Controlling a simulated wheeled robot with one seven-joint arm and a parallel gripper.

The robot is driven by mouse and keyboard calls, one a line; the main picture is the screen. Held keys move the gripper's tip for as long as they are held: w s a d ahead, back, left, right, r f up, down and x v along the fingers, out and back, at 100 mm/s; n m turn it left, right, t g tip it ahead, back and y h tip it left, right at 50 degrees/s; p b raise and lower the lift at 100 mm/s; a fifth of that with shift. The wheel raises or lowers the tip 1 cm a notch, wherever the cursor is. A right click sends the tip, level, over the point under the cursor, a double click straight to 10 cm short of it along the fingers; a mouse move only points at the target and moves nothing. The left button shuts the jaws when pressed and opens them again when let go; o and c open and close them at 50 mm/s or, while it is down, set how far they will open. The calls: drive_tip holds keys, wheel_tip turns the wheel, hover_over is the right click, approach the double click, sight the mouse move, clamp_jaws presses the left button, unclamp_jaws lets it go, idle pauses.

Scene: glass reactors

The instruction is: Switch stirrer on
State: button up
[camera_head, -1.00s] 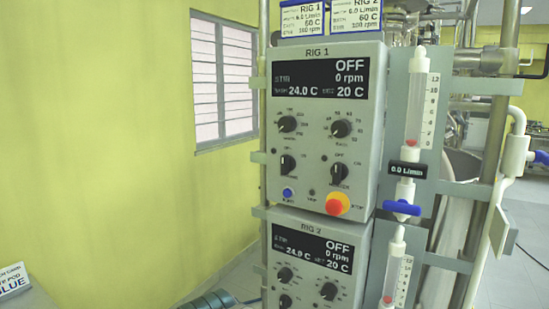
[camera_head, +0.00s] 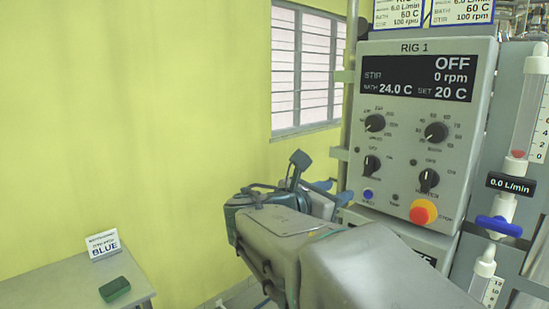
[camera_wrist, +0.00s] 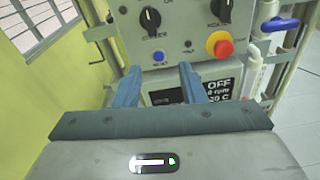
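The RIG 1 control panel (camera_head: 420,140) is at right in the head view. Its display (camera_head: 418,78) reads OFF, STIR 0 rpm, BATH 24.0 C, SET 20 C. Two dials, left (camera_head: 375,123) and right (camera_head: 436,131), sit above two switch knobs. The lower left knob (camera_head: 372,165) also shows in the wrist view (camera_wrist: 150,20); its small label is blurred. The lower right knob (camera_head: 429,180) shows there too (camera_wrist: 223,9). Both point roughly upright. My gripper (camera_head: 338,190) is open and empty, left of and below the lower left knob. Its blue fingers (camera_wrist: 160,72) stand apart, touching no knob.
A red-and-yellow stop button (camera_head: 423,212) and a blue button (camera_head: 368,195) sit under the knobs. A flowmeter (camera_head: 528,110) with a blue valve (camera_head: 498,226) stands right. RIG 2's display (camera_wrist: 215,90) is below. A side table (camera_head: 60,285) holds a green block (camera_head: 115,289).

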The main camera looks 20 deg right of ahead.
sight(367, 161)
drive_tip(key=shift+n+t+h, duration=0.3)
drive_tip(key=shift+n+h, duration=0.2)
drive_tip(key=shift+n, duration=0.2)
drive_tip(key=r+p+x, duration=0.1)
drive_tip(key=x, duration=0.3)
drive_tip(key=p+x, duration=0.1)
drive_tip(key=x, duration=0.4)
drive_tip(key=w+r+p+x, duration=0.1)
drive_tip(key=x, duration=0.4)
drive_tip(key=shift+a+r, duration=0.15)
drive_tip(key=shift+r, duration=0.15)
clamp_jaws()
